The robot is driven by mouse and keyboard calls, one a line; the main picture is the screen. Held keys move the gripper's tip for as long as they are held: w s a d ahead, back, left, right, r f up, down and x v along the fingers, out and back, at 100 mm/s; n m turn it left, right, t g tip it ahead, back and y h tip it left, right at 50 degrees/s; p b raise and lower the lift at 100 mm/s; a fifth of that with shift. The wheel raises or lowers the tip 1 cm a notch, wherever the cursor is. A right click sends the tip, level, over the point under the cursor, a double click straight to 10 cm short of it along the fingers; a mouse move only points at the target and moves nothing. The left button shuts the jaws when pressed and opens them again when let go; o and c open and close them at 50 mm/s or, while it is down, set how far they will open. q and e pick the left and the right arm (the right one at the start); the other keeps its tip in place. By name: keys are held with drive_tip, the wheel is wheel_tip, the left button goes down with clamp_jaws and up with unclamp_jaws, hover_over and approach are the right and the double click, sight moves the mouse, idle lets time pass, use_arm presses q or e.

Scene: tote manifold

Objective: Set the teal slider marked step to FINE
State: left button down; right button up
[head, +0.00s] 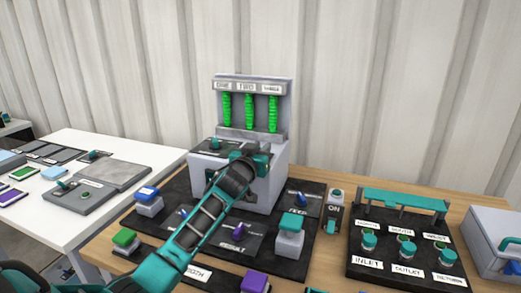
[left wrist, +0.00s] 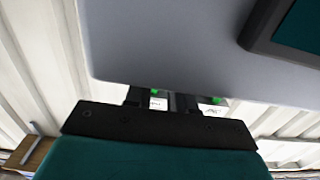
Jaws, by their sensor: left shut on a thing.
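The grey machine (head: 285,180) stands in the middle of the table, with a dark sloping panel (head: 213,146) on its front top. My left arm reaches up to this panel from the lower left. My left gripper (head: 257,160) is at the panel's right part, shut on what looks like the teal slider's knob. The wrist and hand cover the slider and most of its markings, so its setting cannot be read. In the left wrist view the fingers (left wrist: 160,102) reach behind a large grey surface that hides their tips. My right gripper is not in view.
Three green columns (head: 249,112) stand on the machine's back. Around it are a green button (head: 124,238), a blue button (head: 148,194), a teal button (head: 291,222), a purple button (head: 255,282) and an ON switch (head: 334,208). A valve board (head: 405,275) with a teal bar is at right.

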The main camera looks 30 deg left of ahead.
use_arm(q)
drive_tip(key=a, duration=0.2)
drive_tip(key=s+a+p, duration=0.1)
drive_tip(key=a, duration=0.1)
drive_tip(key=shift+a, duration=0.2)
drive_tip(key=c, duration=1)
unclamp_jaws()
drive_tip(key=shift+a, duration=0.1)
drive_tip(key=shift+c, duration=0.2)
drive_tip(key=shift+s, duration=0.1)
drive_tip(key=shift+s+d, duration=0.25)
drive_tip(key=shift+s, duration=0.05)
drive_tip(key=v, duration=1.2)
drive_tip(key=shift+p, duration=0.4)
